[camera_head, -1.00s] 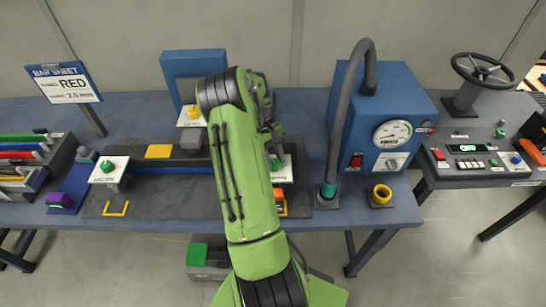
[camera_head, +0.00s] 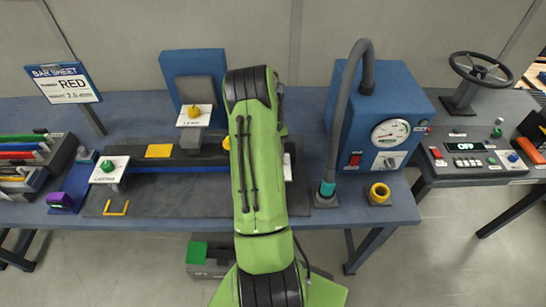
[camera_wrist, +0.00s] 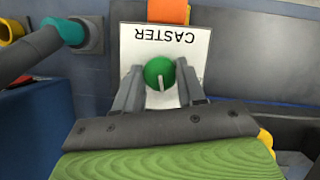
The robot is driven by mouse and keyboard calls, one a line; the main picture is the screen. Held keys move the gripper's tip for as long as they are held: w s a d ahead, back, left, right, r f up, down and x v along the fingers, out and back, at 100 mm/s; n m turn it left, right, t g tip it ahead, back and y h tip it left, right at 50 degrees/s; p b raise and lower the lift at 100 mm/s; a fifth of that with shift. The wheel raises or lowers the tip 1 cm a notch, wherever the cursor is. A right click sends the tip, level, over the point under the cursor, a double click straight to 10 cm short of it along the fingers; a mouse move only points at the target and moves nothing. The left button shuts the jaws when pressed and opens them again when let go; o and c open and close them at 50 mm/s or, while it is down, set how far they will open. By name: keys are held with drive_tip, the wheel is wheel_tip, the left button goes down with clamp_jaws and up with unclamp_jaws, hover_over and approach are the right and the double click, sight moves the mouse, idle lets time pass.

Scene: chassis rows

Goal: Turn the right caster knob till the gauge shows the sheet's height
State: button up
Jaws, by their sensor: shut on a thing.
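The green caster knob (camera_wrist: 158,72) with its pale pointer line sits on a white plate marked CASTER (camera_wrist: 180,50) in the wrist view. My gripper (camera_wrist: 160,78) has one finger on each side of the knob and is shut on it. In the head view my arm hides the gripper and knob; only a sliver of the right plate (camera_head: 288,166) shows. An orange block (camera_wrist: 168,10) lies beyond the plate; no gauge reading is visible on it.
A left plate (camera_head: 110,165) with a green knob and a centre plate (camera_head: 195,115) with a yellow knob stand along the bench. A blue box (camera_head: 395,100) with a dial and grey hose is right of my arm. A teal hose end (camera_wrist: 65,32) is close by.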

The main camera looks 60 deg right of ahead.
drive_tip(key=o, duration=1.1)
drive_tip(key=shift+c, duration=0.2)
drive_tip(key=p+v, duration=0.2)
drive_tip(key=v, duration=1.3)
drive_tip(key=shift+r+p, duration=0.35)
drive_tip(key=shift+r, duration=0.05)
drive_tip(key=shift+w+d, duration=0.1)
